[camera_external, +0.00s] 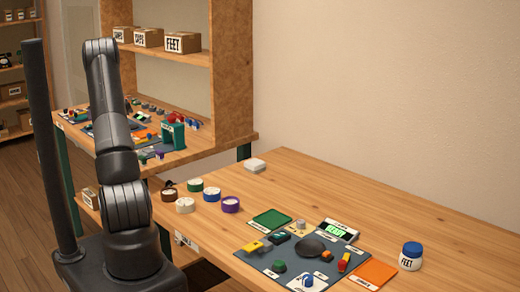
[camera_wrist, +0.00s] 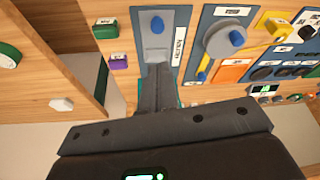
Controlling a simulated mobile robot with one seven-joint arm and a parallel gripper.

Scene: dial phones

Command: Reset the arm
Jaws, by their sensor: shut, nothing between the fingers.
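My gripper (camera_wrist: 157,72) shows in the wrist view with its dark fingers together and nothing between them. The fingertips overlap the near end of a grey labelled panel with a blue knob (camera_wrist: 157,25). I cannot tell whether they touch it. A teal part shows beside and behind the fingers, mostly hidden. In the external view my arm rises at the left and bends at the top; the gripper end is hidden there.
In the external view a shelf bench (camera_external: 190,154) holds a teal stand (camera_external: 172,135) and small parts.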

